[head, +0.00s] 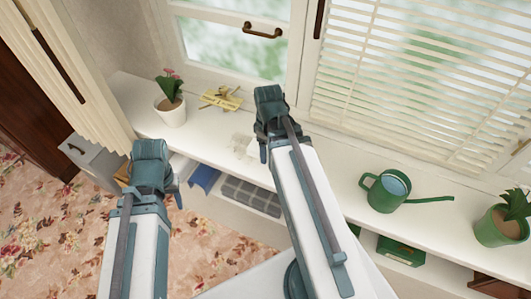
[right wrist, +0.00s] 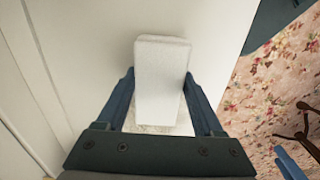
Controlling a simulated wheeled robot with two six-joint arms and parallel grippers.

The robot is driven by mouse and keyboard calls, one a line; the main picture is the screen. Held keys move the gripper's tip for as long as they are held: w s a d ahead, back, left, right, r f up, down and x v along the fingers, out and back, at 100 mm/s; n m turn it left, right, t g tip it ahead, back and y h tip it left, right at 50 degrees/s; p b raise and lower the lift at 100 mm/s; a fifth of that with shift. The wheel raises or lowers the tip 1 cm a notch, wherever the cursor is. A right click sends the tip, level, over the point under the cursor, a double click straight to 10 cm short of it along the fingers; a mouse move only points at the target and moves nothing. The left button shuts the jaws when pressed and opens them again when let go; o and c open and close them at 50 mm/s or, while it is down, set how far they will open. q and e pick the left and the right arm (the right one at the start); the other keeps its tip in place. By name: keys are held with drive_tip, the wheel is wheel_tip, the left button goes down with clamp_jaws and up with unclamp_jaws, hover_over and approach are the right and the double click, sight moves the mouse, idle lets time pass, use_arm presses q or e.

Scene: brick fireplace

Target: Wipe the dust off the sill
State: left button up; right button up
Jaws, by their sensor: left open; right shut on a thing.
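The white sill (head: 325,158) runs below the windows. Faint greyish-beige dust (head: 239,143) lies on it, just left of my right gripper. My right gripper (head: 268,130) is over the sill, shut on a white block (right wrist: 161,80) that looks like a sponge. In the right wrist view the block stands between the two fingers, and a speckled patch (right wrist: 158,129) shows at its near end. The head view mostly hides the block behind the gripper. I cannot tell whether it touches the sill. My left gripper (head: 152,180) is open, in front of the sill, away from the dust.
On the sill stand a potted pink flower (head: 171,98), a small yellow item (head: 221,98), a green watering can (head: 386,191) and a green-potted plant (head: 502,224). A shelf below holds folded grey cloth (head: 250,194) and a green box (head: 400,251). Bare sill lies between gripper and can.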

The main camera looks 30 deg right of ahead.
sight(257, 146)
drive_tip(key=shift+w+a, duration=1.15)
drive_tip(key=shift+w, duration=0.25)
drive_tip(key=shift+w, duration=0.1)
drive_tip(key=shift+w+a, duration=1)
drive_tip(key=shift+w, duration=0.3)
drive_tip(key=shift+a, duration=0.1)
drive_tip(key=shift+w+a+f, duration=0.1)
drive_tip(key=shift+w+a, duration=0.95)
drive_tip(key=shift+w, duration=0.3)
drive_tip(key=shift+w, duration=0.1)
